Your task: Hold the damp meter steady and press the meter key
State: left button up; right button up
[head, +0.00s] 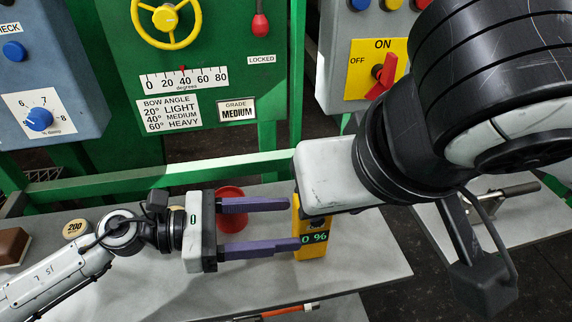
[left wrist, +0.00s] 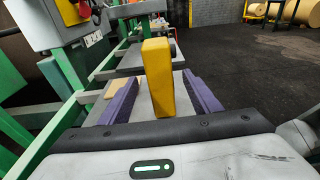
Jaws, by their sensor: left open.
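The yellow damp meter (head: 311,249) stands on the grey table, with a dark display reading "0 %" on the side that shows. My left gripper (head: 292,223) is open, with its purple fingers pointing right and their tips at the meter's left edge. In the left wrist view the yellow meter (left wrist: 158,75) stands upright between the two spread fingers, with gaps on both sides. My right gripper (head: 328,172) is over the top of the meter and hides part of it. Its fingers are hidden. The meter key cannot be made out clearly.
A red round container (head: 231,192) stands behind my left gripper. A tan disc marked 200 (head: 76,229) and a brown block (head: 12,245) are at the left. A green machine (head: 230,60) with a yellow handwheel stands behind the table. An orange-handled tool (head: 288,311) lies at the front.

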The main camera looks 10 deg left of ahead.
aim_at(332, 220)
pick_arm(q)
jog(key=shift+w+d+f, duration=0.1)
jog(key=shift+d+f, duration=0.1)
jog(key=shift+d, duration=0.1)
jog(key=x, duration=0.9)
jog(key=shift+w+d, duration=0.1)
jog(key=shift+d, duration=0.15)
jog(key=shift+c, duration=0.3)
jog(key=c, duration=1.3)
pick_arm(e)
jog(key=shift+c, duration=0.2)
grip_shut()
